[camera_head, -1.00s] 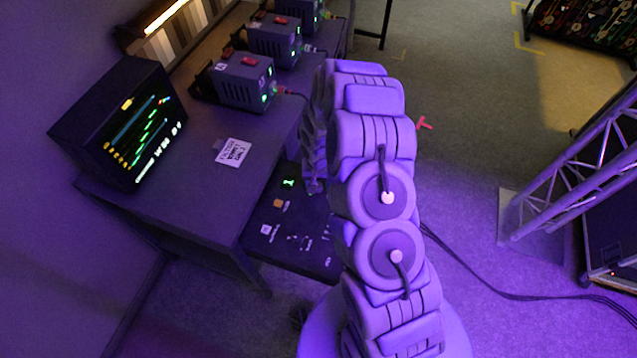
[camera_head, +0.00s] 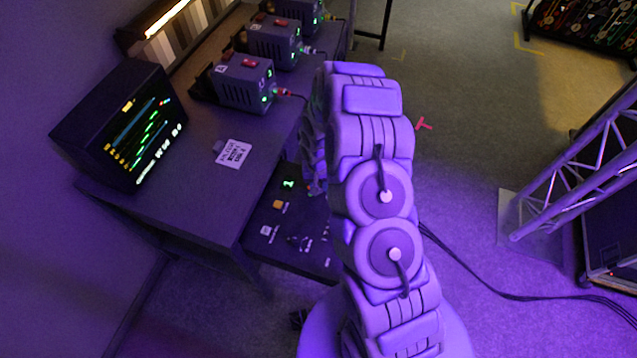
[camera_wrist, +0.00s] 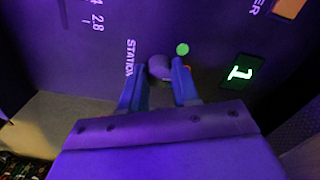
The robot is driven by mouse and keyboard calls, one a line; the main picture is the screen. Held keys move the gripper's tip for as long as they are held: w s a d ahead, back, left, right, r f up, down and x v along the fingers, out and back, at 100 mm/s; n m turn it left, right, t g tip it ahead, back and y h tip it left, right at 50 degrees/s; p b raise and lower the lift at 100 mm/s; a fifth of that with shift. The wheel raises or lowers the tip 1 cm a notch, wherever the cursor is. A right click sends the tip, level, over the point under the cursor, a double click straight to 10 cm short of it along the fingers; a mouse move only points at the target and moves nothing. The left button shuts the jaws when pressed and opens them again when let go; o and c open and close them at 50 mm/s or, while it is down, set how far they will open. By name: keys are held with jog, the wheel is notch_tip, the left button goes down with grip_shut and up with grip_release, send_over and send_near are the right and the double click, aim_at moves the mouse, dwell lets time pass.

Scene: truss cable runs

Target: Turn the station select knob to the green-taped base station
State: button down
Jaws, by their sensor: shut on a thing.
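In the wrist view my gripper (camera_wrist: 159,78) is shut on the round station knob (camera_wrist: 160,66), one finger on each side of it. The word STATION (camera_wrist: 130,57) is printed left of the knob. A green dot (camera_wrist: 182,49) is on the panel just up and right of the knob. The display (camera_wrist: 241,71) right of it shows a green 1, and this digit also shows in the head view (camera_head: 288,184).
The control panel (camera_head: 262,216) juts out low beside the dark table (camera_head: 200,190). A monitor (camera_head: 125,125) and a paper label (camera_head: 234,153) are on the table. A metal truss (camera_head: 570,170) stands at right. Black cables (camera_head: 500,293) cross the floor.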

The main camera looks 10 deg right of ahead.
jog(key=n+p, duration=0.2)
jog(key=n, duration=0.2)
jog(key=shift+r, duration=0.1)
jog(key=shift+n+p, duration=0.7)
jog(key=shift+n, duration=1.9)
jog(key=c, duration=0.8)
grip_release()
